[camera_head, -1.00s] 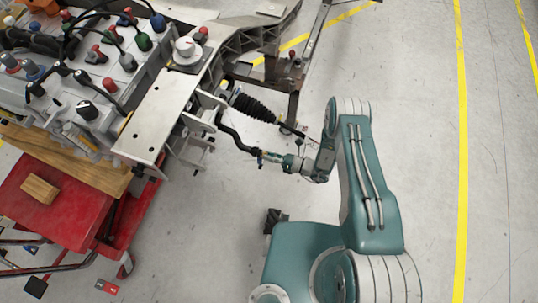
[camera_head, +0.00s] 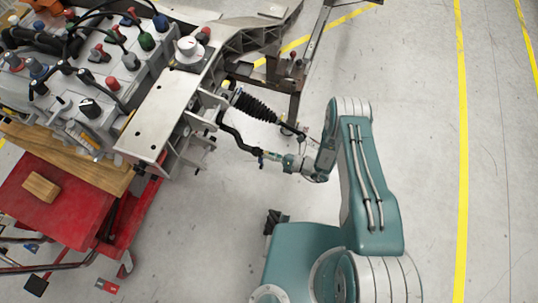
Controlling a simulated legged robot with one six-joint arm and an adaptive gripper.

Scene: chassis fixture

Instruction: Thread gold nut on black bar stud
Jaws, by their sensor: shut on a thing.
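The black bar (camera_head: 232,133) is a bent dark rod. It runs from the chassis fixture (camera_head: 165,105) down and right to its free end near my gripper (camera_head: 266,157). My gripper is at that end, reaching in from the right, with its fingers small in the view. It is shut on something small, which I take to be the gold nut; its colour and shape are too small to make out. The stud at the bar's end is not clearly visible. I cannot tell whether the nut touches the stud or sits on its thread.
A black ribbed boot (camera_head: 255,107) lies just above the bar. A red cart (camera_head: 50,205) with wooden blocks stands at the lower left. Valves and knobs (camera_head: 110,50) fill the fixture's top. The grey floor (camera_head: 420,120) on the right is clear.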

